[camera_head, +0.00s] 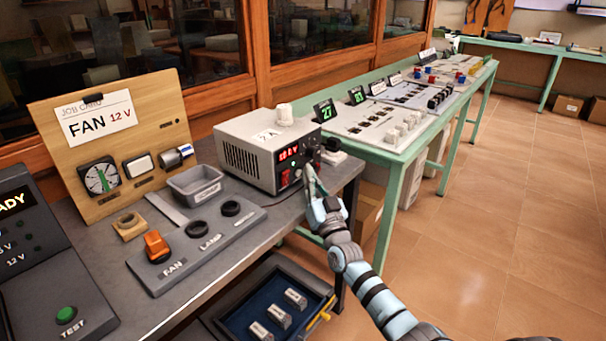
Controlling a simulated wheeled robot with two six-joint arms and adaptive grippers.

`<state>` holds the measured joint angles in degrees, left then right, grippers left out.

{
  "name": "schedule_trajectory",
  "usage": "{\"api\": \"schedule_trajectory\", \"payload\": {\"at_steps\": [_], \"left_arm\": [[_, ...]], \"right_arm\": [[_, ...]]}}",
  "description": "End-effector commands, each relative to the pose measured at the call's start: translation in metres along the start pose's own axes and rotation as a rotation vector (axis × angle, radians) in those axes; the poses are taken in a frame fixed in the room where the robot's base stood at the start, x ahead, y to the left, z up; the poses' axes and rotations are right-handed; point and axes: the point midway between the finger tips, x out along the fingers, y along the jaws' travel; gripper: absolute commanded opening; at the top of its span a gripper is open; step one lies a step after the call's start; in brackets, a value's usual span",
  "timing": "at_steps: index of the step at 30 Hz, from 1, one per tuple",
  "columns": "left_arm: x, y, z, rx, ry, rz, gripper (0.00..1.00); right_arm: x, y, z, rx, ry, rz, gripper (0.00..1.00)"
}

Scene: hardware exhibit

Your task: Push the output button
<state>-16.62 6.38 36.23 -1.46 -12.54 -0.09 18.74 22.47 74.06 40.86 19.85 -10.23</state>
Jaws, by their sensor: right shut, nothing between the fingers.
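The grey power supply (250,140) stands at the right end of the dark bench, its front face turned to the right. Its red digital display (288,153) is lit, but I cannot read the digits surely. A red switch (285,177) sits below the display, and black knobs (312,154) sit to its right. I cannot make out which control is the output button; part of the lower front is hidden by my gripper. My right gripper (309,172) is shut and empty, its tips close to the front panel. I cannot tell whether they touch it. My left gripper is out of view.
A panel with an orange plug (157,246) and black sockets lies left of the supply. A grey bin (195,186) and a wooden board (112,140) with a job card stand behind. A tester (40,270) is at far left. A blue-lined drawer (262,311) is open below.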

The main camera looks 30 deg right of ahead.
Motion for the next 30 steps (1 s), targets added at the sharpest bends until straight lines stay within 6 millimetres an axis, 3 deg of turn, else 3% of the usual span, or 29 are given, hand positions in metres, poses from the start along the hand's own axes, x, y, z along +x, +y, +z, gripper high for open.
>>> {"api": "schedule_trajectory", "payload": {"at_steps": [13, 30], "left_arm": [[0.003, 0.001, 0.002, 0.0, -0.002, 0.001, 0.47], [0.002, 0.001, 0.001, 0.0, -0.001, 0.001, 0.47]], "right_arm": [[0.008, -0.005, -0.004, 0.004, 0.015, -0.004, 0.0], [-0.015, 0.015, 0.004, -0.004, -0.001, 0.008, 0.0]]}}
